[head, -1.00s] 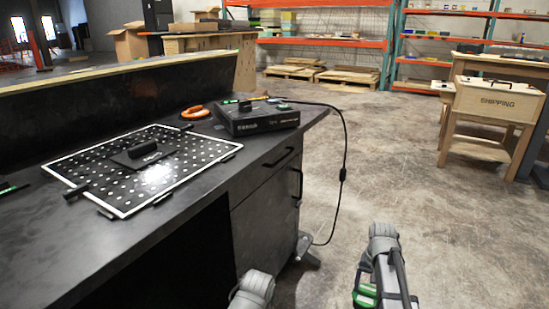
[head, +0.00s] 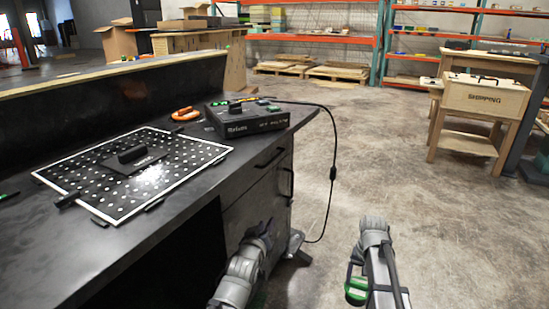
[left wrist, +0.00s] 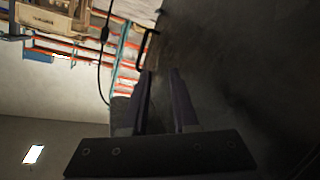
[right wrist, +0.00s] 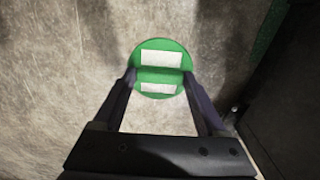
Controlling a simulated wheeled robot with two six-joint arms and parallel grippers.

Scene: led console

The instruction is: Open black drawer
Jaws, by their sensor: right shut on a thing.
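The black drawer (head: 245,193) is in the right end of the dark desk's front and looks closed. Its bar handle (head: 271,158) shows in the head view. My left gripper (left wrist: 160,74) is open and empty. In the left wrist view a black handle (left wrist: 148,42) stands out from a dark panel beyond the fingertips, apart from them; I cannot tell which handle it is. In the head view my left arm is low, in front of the drawer. My right gripper (right wrist: 159,78) is shut on a round green object with white labels (right wrist: 160,58), away from the desk.
A second, upright handle (head: 290,184) is right of the drawer handle. A dark box (head: 250,120) with a cable stands on the desk corner, near orange-handled tool (head: 186,114) and a perforated plate (head: 100,190). The floor right of the desk is open.

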